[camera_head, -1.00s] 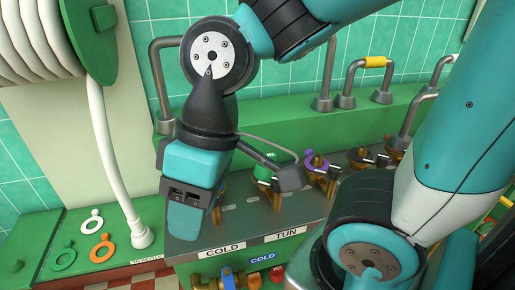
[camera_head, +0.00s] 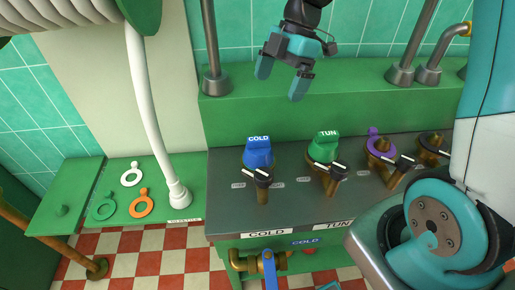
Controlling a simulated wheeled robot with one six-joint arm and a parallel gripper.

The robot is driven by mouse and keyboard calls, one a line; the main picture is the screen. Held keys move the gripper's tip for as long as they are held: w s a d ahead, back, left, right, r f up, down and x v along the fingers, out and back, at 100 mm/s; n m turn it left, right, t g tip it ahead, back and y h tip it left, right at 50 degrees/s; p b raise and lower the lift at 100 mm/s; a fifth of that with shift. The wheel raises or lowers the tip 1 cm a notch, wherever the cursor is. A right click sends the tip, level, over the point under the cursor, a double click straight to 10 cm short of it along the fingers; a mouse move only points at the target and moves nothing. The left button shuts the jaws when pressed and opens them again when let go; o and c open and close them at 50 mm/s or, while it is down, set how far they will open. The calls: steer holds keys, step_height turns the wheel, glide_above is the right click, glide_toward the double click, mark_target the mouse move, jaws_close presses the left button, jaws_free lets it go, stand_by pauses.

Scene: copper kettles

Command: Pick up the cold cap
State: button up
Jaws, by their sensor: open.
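The cold cap (camera_head: 258,152) is blue with a white COLD label. It sits on top of a brass valve fitting at the left of the grey panel (camera_head: 225,190), behind a black-handled lever (camera_head: 262,178). My gripper (camera_head: 281,85) is above and behind it, near the tiled wall, with its two teal fingers apart and pointing down. Nothing is between the fingers, and they are clear of the cap.
A green TUN cap (camera_head: 324,147) stands to the right, then a purple ring (camera_head: 375,143) on another valve. A vertical grey pipe (camera_head: 213,50) rises at the back left. White, green and orange rings (camera_head: 141,203) lie on the green bench at left.

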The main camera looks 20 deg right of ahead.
glide_toward(258, 146)
steer(key=shift+n, duration=0.4)
steer(key=x, duration=0.5)
steer(key=shift+w+p, duration=0.3)
steer(key=shift+p, duration=0.05)
steer(key=shift+d+p+x, duration=0.2)
steer(key=shift+p+x, duration=0.1)
steer(key=shift+x, duration=1.2)
steer(key=shift+d+p+x, duration=0.2)
steer(key=shift+p+x, duration=0.05)
steer(key=shift+x, duration=1.25)
steer(key=shift+w+f, duration=0.15)
steer(key=shift+w, duration=0.05)
steer(key=c, duration=0.8)
